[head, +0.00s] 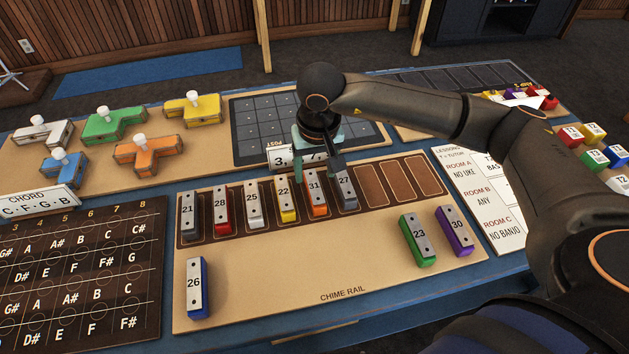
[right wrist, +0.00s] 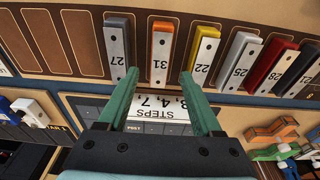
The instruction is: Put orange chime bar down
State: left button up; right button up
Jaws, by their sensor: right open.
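The orange chime bar (head: 316,198), marked 31, lies in a slot of the dark chime rail (head: 399,181), between the yellow bar 22 (head: 286,202) and the grey-blue bar 27 (head: 346,193). My right gripper (head: 318,163) is open just behind and above the orange bar's far end. In the right wrist view the orange bar (right wrist: 161,52) lies ahead between the two open green fingers (right wrist: 160,76), with a gap on both sides. The fingers partly hide the far ends of the bars in the head view. My left gripper is out of view.
Bars 21 (head: 188,218), 28 (head: 221,211) and 25 (head: 253,207) fill slots to the left. Three empty slots lie right of bar 27. Bars 26 (head: 196,290), 23 (head: 418,241) and 30 (head: 455,231) lie on the tan board. A steps card (right wrist: 158,114) stands behind the rail.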

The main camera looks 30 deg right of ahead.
aim_at(316, 192)
notch_tip(316, 192, up, 6)
jog(key=shift+s, duration=0.45)
